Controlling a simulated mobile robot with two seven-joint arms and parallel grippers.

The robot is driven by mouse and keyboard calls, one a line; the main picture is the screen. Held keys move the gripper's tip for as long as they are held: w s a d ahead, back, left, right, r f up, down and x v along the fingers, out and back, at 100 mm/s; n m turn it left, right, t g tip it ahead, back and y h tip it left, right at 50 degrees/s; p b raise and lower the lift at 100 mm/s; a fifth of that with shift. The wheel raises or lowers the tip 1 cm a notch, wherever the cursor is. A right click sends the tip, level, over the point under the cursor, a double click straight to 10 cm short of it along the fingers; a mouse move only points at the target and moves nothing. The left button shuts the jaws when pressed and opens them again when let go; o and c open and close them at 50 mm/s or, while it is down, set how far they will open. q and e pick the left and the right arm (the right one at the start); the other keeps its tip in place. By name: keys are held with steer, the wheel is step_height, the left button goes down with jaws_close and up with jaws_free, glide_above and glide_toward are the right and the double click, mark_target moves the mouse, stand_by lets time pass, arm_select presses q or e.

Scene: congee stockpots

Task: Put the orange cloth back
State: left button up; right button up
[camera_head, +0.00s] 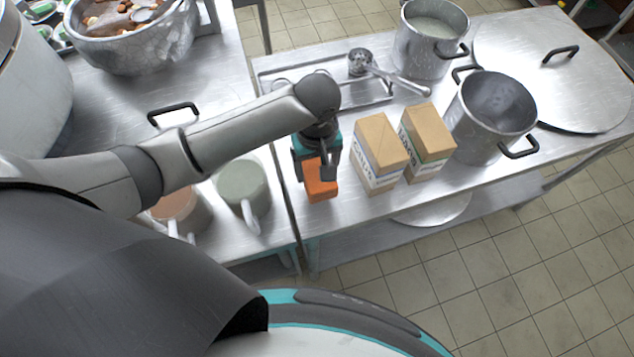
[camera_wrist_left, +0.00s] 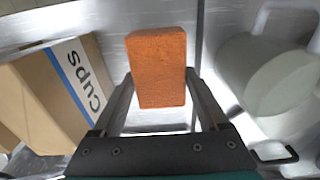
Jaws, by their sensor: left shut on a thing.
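The orange cloth (camera_head: 321,188) is a small block-shaped orange piece near the front left corner of the right-hand steel table (camera_head: 345,225). My left gripper (camera_head: 318,172) comes down over it and is shut on it. In the left wrist view the cloth (camera_wrist_left: 157,68) sits between the two fingers, with its rough top face showing. I cannot tell whether its underside touches the table. My right gripper is in neither view.
Two cardboard boxes (camera_head: 380,150) (camera_head: 428,140) stand just right of the gripper; the nearer reads "Cups" in the wrist view (camera_wrist_left: 55,85). Steel pots (camera_head: 492,115) (camera_head: 430,40), a tray (camera_head: 330,92) and a large lid (camera_head: 555,70) are beyond. Mugs (camera_head: 243,185) stand left.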

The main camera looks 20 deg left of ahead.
mark_target(317, 168)
arm_select(q)
step_height(317, 168, down, 6)
steer(key=shift+f+b, duration=0.2)
steer(key=shift+b, duration=0.55)
steer(key=o, duration=1.1)
step_height(317, 168, up, 12)
steer(key=p, duration=0.3)
steer(key=shift+r, duration=0.1)
